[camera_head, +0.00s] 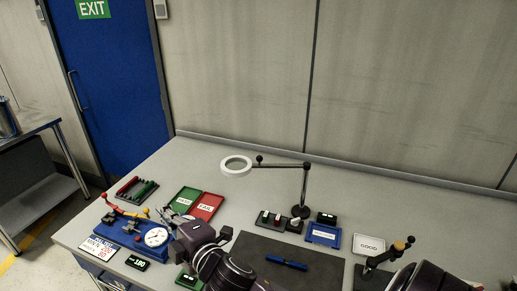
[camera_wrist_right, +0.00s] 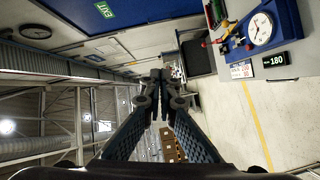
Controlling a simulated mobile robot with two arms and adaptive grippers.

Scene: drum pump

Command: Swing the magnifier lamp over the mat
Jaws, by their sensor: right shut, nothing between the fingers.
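The magnifier lamp has a white ring head (camera_head: 236,165) on a thin dark arm. The arm runs right to an upright post (camera_head: 304,186) on a round base behind the mat. A small black knob stands on the arm beside the ring. The ring hangs left of the post, toward the back left of the dark grey mat (camera_head: 322,270), not above it. My right gripper (camera_head: 167,216) is low in front of the red and green trays, left of the mat and apart from the lamp. Its fingers (camera_wrist_right: 160,82) are shut and empty in the wrist view. My left gripper is not visible.
A blue tool (camera_head: 286,264) lies on the mat. A blue gauge fixture (camera_head: 125,232) stands left, with red and green trays (camera_head: 207,206) behind my gripper. A GOOD sign (camera_head: 370,245) and a black clamp stand (camera_head: 376,270) are right. The bench's back strip is clear.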

